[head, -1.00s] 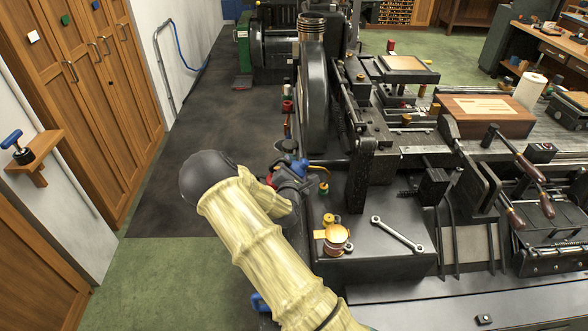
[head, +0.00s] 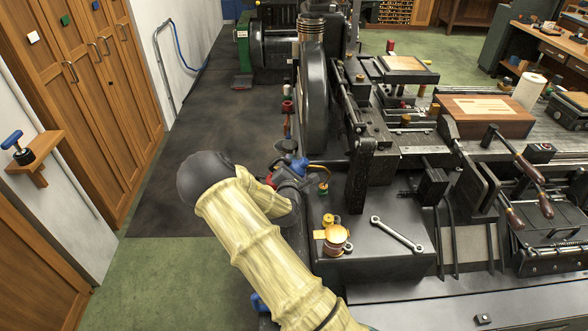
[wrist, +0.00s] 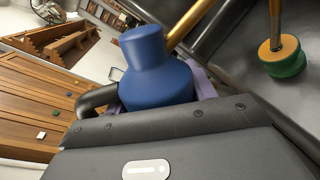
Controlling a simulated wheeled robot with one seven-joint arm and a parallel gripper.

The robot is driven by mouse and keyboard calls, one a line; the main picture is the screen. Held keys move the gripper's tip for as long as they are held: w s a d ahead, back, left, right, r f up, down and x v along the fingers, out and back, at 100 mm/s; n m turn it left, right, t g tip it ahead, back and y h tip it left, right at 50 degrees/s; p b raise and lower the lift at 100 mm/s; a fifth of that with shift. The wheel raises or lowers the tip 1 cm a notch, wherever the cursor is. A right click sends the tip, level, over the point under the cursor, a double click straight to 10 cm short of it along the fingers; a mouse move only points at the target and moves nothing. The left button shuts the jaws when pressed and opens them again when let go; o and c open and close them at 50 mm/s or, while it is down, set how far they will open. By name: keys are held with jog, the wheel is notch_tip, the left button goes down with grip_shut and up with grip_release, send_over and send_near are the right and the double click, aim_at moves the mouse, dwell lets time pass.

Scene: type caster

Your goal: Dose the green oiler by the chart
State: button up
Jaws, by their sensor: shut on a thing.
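My gripper (head: 286,176) is shut on a blue oil can with a brass spout (head: 316,164). In the wrist view the can's blue body (wrist: 158,75) stands between purple-grey fingers. The green oiler (head: 323,188), a small green cup with an orange-gold top, is just right of my gripper on the machine. It also shows at upper right in the wrist view (wrist: 283,58), with a brass tube running down to its top. The spout bends down above the oiler in the head view; I cannot tell whether it touches. A pale sheet (head: 483,106) lies on a wooden box, unreadable.
A large dark wheel (head: 314,95) rises behind the oiler. A red oiler (head: 287,106) stands farther back. The floor at left is clear.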

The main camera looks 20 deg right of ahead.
jog(key=shift+r, duration=0.5)
jog(key=shift+f, duration=0.35)
jog(key=shift+f+b, duration=0.65)
jog(key=shift+f, duration=0.15)
dwell(0.5)
jog(key=shift+r, duration=0.15)
jog(key=shift+r+p, duration=0.8)
jog(key=shift+r, duration=0.2)
jog(key=shift+f, duration=0.15)
jog(key=shift+f+b, duration=0.2)
jog(key=shift+b, duration=0.1)
